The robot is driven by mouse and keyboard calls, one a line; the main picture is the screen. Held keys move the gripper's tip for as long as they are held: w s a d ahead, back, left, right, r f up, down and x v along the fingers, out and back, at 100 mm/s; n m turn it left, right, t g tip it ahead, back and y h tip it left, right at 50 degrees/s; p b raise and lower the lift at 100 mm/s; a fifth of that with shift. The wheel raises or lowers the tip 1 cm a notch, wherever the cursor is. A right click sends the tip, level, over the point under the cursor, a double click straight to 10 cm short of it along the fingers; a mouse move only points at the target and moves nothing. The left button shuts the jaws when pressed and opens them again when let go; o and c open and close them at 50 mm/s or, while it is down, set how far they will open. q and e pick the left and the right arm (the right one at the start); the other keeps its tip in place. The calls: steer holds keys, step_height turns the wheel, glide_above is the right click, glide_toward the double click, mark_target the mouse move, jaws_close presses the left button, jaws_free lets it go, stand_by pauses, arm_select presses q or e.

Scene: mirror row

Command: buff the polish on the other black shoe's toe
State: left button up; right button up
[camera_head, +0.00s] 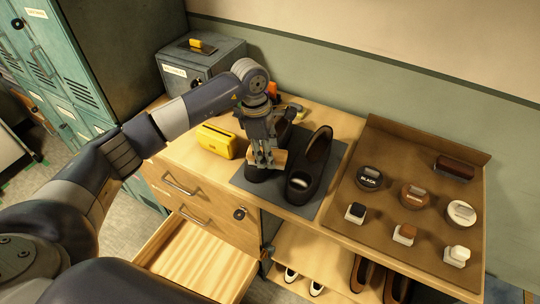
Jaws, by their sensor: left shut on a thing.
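Two black shoes stand side by side on a dark grey mat (325,192) on the wooden bench top. The right black shoe (317,158) shows whole, with a pale patch on its toe. The left black shoe (262,174) is mostly hidden behind my gripper; its dark toe shows below. My left gripper (265,160) points down over the left shoe, shut on a small tan block (281,158), perhaps a brush. The block is at that shoe's toe; I cannot tell whether it touches. My right gripper is not in view.
A brown mat (350,215) at right holds lidded tins, including one marked black (370,178), small daubers and a dark brush (455,167). A yellow object (222,141) lies left of the shoes. An open empty drawer (190,262) juts out below. A metal box (200,68) stands behind.

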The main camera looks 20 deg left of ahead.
arm_select(q)
steer(key=shift+w+a+b, duration=0.15)
steer(key=shift+a+b, duration=0.4)
steer(key=shift+a, duration=1.25)
steer(key=shift+w+a+b, duration=0.15)
steer(key=shift+a+b, duration=0.4)
steer(key=shift+a, duration=1.3)
steer(key=shift+w+b, duration=0.45)
steer(key=shift+w, duration=0.1)
steer(key=shift+s+d+f, duration=0.1)
steer(key=shift+s+d, duration=0.05)
steer(key=shift+d, duration=1.15)
steer(key=shift+s+d, duration=0.15)
steer(key=shift+d, duration=1.15)
steer(key=shift+s+d, duration=0.1)
steer(key=shift+d, duration=1.5)
steer(key=shift+r+p, duration=1.35)
steer(key=shift+r, duration=1.8)
